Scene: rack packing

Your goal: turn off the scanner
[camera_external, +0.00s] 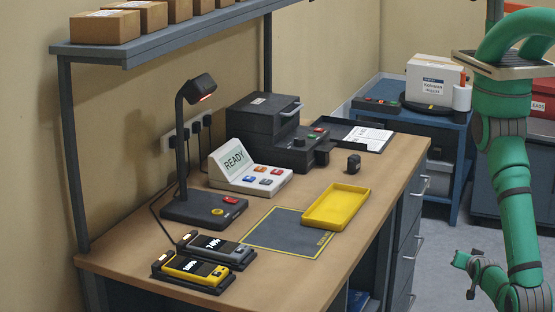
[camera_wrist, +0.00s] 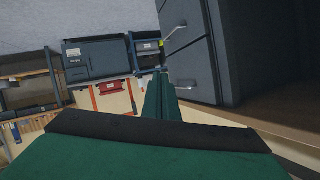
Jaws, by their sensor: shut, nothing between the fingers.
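A black stand device (camera_external: 202,88) with a bent neck and a red-glowing head stands at the back left of the desk. It looks like the scanner. Its flat base (camera_external: 190,212) has a red switch and a yellow round mark; the switch position is too small to tell. Two handheld units, one grey (camera_external: 215,245) and one yellow (camera_external: 195,268), lie in docks in front with lit displays. My gripper (camera_external: 466,273) is low at the right, off the desk and far from the device. In the wrist view its fingers (camera_wrist: 163,96) are together and empty; no scanner shows there.
A label machine reading READY (camera_external: 235,158), a black printer-like box (camera_external: 262,118), a yellow tray (camera_external: 338,206) and a dark mat (camera_external: 285,232) occupy the desk. A shelf with cartons (camera_external: 150,47) overhangs the back. Drawer handles (camera_external: 413,250) project from the desk's right side.

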